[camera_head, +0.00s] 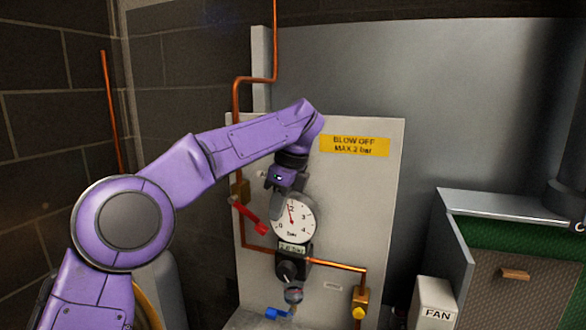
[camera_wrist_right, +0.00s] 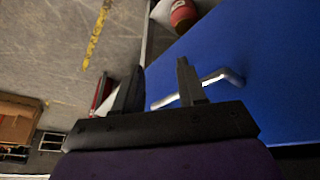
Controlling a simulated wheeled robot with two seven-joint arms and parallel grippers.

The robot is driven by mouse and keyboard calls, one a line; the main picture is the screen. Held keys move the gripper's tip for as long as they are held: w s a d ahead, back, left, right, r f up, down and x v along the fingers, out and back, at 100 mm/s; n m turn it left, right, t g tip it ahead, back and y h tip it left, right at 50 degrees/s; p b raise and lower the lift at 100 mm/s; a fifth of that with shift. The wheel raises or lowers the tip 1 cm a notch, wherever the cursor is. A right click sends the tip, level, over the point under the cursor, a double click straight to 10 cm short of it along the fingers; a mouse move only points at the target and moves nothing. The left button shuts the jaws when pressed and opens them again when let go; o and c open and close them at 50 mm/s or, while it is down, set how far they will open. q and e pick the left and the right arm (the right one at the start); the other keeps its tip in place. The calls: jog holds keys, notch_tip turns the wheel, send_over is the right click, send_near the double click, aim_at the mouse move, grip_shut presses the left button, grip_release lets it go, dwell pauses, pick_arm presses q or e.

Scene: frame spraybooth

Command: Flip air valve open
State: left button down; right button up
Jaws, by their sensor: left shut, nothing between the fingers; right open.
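The red valve lever (camera_head: 249,216) slants down to the right from a brass valve body (camera_head: 240,190) on the copper pipe, at the left side of the light panel (camera_head: 375,210). My left gripper (camera_head: 277,208) is shut and empty. It points down in front of the panel, just right of the lever and over the left edge of the round gauge (camera_head: 298,222). I cannot tell whether it touches the lever. My right gripper (camera_wrist_right: 158,88) is open with nothing between its fingers, away from the panel, and shows only in the right wrist view.
Below the gauge are a black regulator (camera_head: 288,265) and a small blue handle (camera_head: 279,313). The right wrist view shows a blue surface (camera_wrist_right: 250,85) with a metal handle (camera_wrist_right: 215,82).

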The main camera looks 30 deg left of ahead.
pick_arm(q)
jog(key=d+r+p, duration=0.3)
jog(key=d+r, duration=0.2)
jog(key=r, duration=0.4)
jog(key=shift+w+d, duration=0.35)
jog(key=shift+w, duration=0.05)
pick_arm(e)
notch_tip(320, 180, up, 5)
jog(key=shift+f, duration=0.15)
jog(key=shift+d, duration=0.1)
